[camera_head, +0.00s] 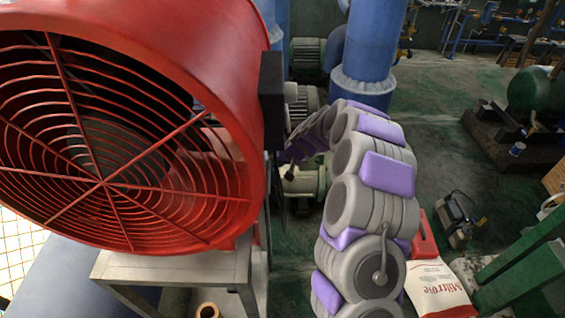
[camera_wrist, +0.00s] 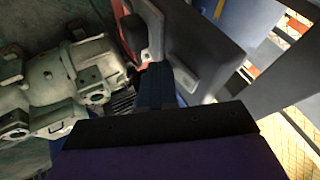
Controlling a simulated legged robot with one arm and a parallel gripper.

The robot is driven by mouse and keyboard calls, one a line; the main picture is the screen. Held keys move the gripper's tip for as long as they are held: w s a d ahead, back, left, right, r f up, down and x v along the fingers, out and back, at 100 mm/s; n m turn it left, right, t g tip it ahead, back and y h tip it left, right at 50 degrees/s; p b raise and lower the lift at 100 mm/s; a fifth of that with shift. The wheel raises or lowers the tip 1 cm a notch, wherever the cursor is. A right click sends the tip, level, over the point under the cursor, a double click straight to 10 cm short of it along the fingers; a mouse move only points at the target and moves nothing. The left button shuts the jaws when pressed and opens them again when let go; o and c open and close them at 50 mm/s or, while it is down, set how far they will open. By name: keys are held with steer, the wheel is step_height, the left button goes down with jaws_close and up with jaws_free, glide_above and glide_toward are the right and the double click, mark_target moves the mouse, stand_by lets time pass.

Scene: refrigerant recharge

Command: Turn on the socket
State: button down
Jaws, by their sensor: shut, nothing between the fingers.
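A dark box (camera_head: 272,100) is fixed on the right side of the large red fan (camera_head: 235,60); I cannot tell for sure that it is the socket, and its far face is hidden from the head camera. In the wrist view a grey housing (camera_wrist: 205,52) with a dark rounded part (camera_wrist: 132,35) beside it is close ahead of my gripper (camera_wrist: 157,82). The blue-black fingers are shut and empty, with their tips close to the grey housing's lower left edge. I cannot tell whether they touch. In the head view the arm's end is partly hidden behind the box.
The fan stands on a grey metal stand (camera_head: 170,268). Blue pipes (camera_head: 370,50) and motors (camera_head: 308,55) are behind my arm. A white sack (camera_head: 437,288), a red case (camera_head: 424,238) and a green frame (camera_head: 525,262) are at the right. Pale green machinery (camera_wrist: 75,75) fills the wrist view's left.

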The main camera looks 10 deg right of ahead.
steer(key=shift+f+b, duration=0.1)
steer(key=shift+b, duration=0.25)
steer(key=shift+a+y+b, duration=0.15)
steer(key=shift+y+b, duration=0.15)
steer(key=shift+b, duration=0.2)
